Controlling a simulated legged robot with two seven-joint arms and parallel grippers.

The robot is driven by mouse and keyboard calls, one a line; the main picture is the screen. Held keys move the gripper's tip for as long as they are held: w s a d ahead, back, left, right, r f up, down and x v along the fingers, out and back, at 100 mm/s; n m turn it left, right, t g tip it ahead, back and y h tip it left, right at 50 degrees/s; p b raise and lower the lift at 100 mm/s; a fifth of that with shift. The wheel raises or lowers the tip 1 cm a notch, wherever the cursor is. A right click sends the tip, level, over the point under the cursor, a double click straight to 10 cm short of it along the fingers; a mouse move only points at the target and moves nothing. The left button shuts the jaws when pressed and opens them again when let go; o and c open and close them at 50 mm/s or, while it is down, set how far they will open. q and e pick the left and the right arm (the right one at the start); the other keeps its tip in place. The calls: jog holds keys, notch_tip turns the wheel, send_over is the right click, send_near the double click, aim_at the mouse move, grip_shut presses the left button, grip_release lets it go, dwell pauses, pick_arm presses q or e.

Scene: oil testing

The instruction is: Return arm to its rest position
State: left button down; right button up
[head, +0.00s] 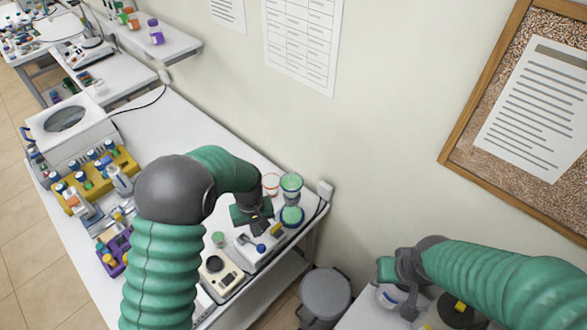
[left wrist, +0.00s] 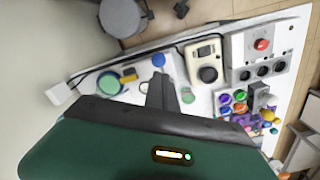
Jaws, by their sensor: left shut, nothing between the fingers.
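My left arm reaches in from the left in the head view, over the white bench (head: 190,115). Its gripper (head: 262,226) is shut and empty, pointing down above the bench's right end. In the left wrist view the shut fingers (left wrist: 160,92) show dark against the bench top, with no object between them. My right arm comes in from the right, bent. Its gripper (head: 402,290) hangs over a second white surface at the bottom, and its finger opening is not clear.
Close to the left gripper are a green-topped container (head: 291,215), a beige device (head: 218,271) and a small device with a blue knob (head: 260,248). A yellow rack (head: 98,180) with bottles stands left. A grey bin (head: 325,292) stands between bench and second surface.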

pick_arm(q)
jog(key=s+a+f+m+t+b, duration=0.1)
jog(key=s+a+f+m+b, duration=0.1)
jog(key=s+f+b, duration=0.2)
jog(key=s+a+f+m+t+b, duration=0.1)
jog(key=s+f+b, duration=0.3)
jog(key=s+b, duration=0.7)
jog(key=a+m+b, duration=0.1)
jog(key=b, duration=0.2)
jog(key=shift+a+t, duration=0.3)
jog(key=shift+a, duration=0.1)
jog(key=shift+s, duration=0.1)
jog(key=shift+f, duration=0.15)
